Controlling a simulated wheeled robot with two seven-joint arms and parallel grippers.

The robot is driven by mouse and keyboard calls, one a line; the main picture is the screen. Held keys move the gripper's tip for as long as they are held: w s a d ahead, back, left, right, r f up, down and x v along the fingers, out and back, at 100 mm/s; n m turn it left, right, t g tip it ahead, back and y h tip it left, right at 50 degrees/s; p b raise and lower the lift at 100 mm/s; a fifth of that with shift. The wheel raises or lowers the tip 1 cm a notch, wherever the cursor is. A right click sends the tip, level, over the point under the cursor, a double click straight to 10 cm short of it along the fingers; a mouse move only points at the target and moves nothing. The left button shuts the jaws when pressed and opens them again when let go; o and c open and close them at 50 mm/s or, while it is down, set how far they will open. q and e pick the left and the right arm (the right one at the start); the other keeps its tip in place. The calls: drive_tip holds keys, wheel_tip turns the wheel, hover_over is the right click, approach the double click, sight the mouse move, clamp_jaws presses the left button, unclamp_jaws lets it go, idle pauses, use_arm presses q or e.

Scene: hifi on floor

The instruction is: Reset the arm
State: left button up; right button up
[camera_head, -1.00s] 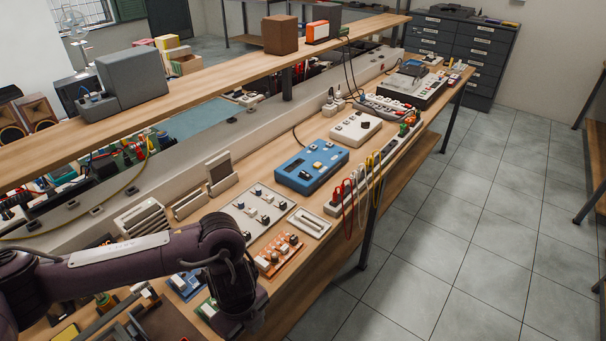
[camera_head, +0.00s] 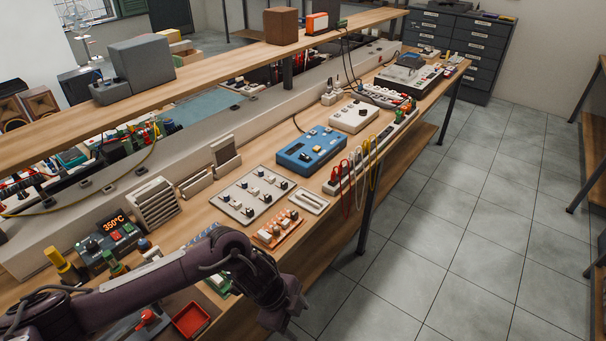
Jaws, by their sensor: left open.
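My left arm (camera_head: 150,285) reaches in from the lower left, dark purple, and bends down at its wrist. My left gripper (camera_head: 276,319) points down by the front edge of the workbench, to the right of the red tray. It is open, its fingers are dark and small, and I see nothing held between them. My right gripper is not in view.
The workbench (camera_head: 222,218) carries an orange switch board (camera_head: 279,229), a grey knob panel (camera_head: 252,194), a blue device (camera_head: 312,148), a soldering station reading 350°C (camera_head: 110,238) and a red tray (camera_head: 191,320). A shelf (camera_head: 200,75) runs above. Tiled floor (camera_head: 440,230) is clear on the right.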

use_arm(q)
drive_tip(key=w+d+f+n+t+h, duration=0.25)
drive_tip(key=w+f+n, duration=0.2)
drive_tip(key=f, duration=0.35)
drive_tip(key=s+a+f+n+t+b, duration=0.1)
drive_tip(key=s+a+f+n, duration=0.2)
drive_tip(key=f, duration=0.5)
drive_tip(key=s+a+f+n+t, duration=0.1)
drive_tip(key=a+f+n, duration=0.35)
drive_tip(key=f, duration=0.25)
drive_tip(key=s+a+f+n+y, duration=0.45)
drive_tip(key=s+a+f, duration=0.35)
drive_tip(key=s+f, duration=0.45)
drive_tip(key=s+a+f+n+g+y, duration=0.1)
drive_tip(key=s+a, duration=0.3)
drive_tip(key=s, duration=0.6)
drive_tip(key=s+a+f+n+g+y, duration=0.1)
drive_tip(key=s+a+f, duration=0.3)
drive_tip(key=s, duration=0.7)
drive_tip(key=shift+s+a+f+n+g+b, duration=0.2)
drive_tip(key=shift+f+n+g+b, duration=0.2)
drive_tip(key=shift+n+g, duration=0.35)
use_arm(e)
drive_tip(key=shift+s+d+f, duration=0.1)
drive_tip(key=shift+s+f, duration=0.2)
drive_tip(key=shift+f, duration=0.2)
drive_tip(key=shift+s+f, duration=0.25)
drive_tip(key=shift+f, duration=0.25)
